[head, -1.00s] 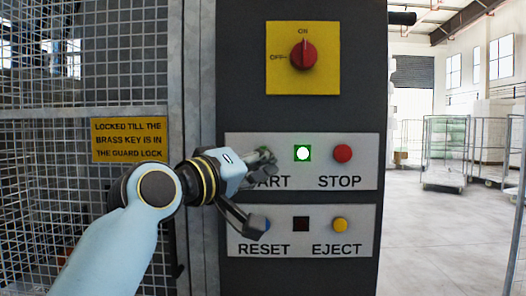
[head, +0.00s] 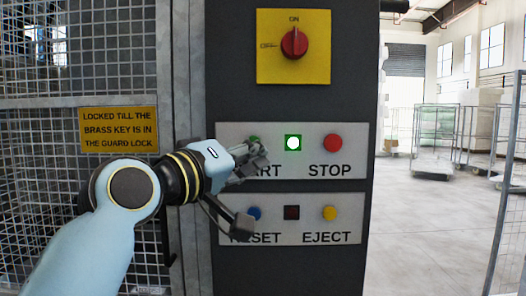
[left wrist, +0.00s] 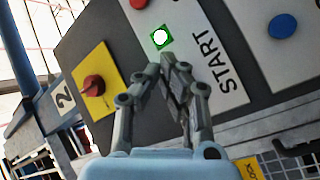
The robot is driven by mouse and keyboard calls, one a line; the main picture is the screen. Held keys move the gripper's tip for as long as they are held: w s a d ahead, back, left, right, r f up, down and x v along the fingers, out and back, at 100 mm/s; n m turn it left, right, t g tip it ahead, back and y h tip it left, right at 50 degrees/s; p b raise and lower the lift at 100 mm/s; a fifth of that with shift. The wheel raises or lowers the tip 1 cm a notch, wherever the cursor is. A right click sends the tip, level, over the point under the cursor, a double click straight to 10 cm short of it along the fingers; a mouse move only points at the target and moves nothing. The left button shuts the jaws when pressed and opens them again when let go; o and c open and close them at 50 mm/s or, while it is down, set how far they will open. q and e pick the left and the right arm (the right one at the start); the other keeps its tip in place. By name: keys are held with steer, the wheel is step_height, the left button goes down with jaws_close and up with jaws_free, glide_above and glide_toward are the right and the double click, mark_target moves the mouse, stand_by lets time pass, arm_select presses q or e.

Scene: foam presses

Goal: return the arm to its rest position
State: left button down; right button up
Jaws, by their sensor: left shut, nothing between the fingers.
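My left gripper (head: 258,158) is in front of the upper button panel in the head view, covering the first letters of the START label. Its fingers are shut with nothing between them, as the left wrist view (left wrist: 178,65) also shows. The green START button (head: 254,141) shows partly just above the fingers. A lit green lamp (head: 293,143) is to its right, and the red STOP button (head: 332,142) is further right. My left arm comes in from the lower left. My right gripper is not in view.
The lower panel has a blue RESET button (head: 254,213), a dark lamp (head: 291,212) and a yellow EJECT button (head: 329,213). A red rotary switch (head: 294,43) points to ON. A mesh guard (head: 60,205) stands left. Open floor (head: 425,235) lies right, with wire carts (head: 436,140) behind.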

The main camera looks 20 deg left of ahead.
arm_select(q)
steer(key=s+a+f+m+g+y, duration=0.2)
steer(key=s+f+g, duration=0.3)
steer(key=f, duration=0.5)
steer(key=s+a+f+m+g+y, duration=0.2)
steer(key=s+a+f, duration=0.1)
steer(key=s+f, duration=0.55)
steer(key=s+a+f+m+g+y, duration=0.15)
steer(key=s+a+f+g, duration=0.25)
steer(key=s+f, duration=0.4)
steer(key=s+a+f+m+g+y, duration=0.1)
steer(key=s+a+f+g+y, duration=0.15)
steer(key=s+f, duration=0.45)
steer(key=s+a+f+g+b, duration=0.15)
steer(key=f+b, duration=0.35)
steer(key=f, duration=1.2)
steer(key=s+a+f+b, duration=0.25)
steer(key=f+b, duration=0.25)
steer(key=f, duration=1.1)
steer(key=s+f+b, duration=0.3)
steer(key=s+f, duration=0.6)
steer(key=f, duration=0.2)
steer(key=s+f+g+b, duration=0.1)
steer(key=s+f+b, duration=0.3)
steer(key=s+f, duration=0.5)
step_height(320, 180, down, 4)
steer(key=shift+s+r+g, duration=0.25)
steer(key=shift+s+g, duration=0.05)
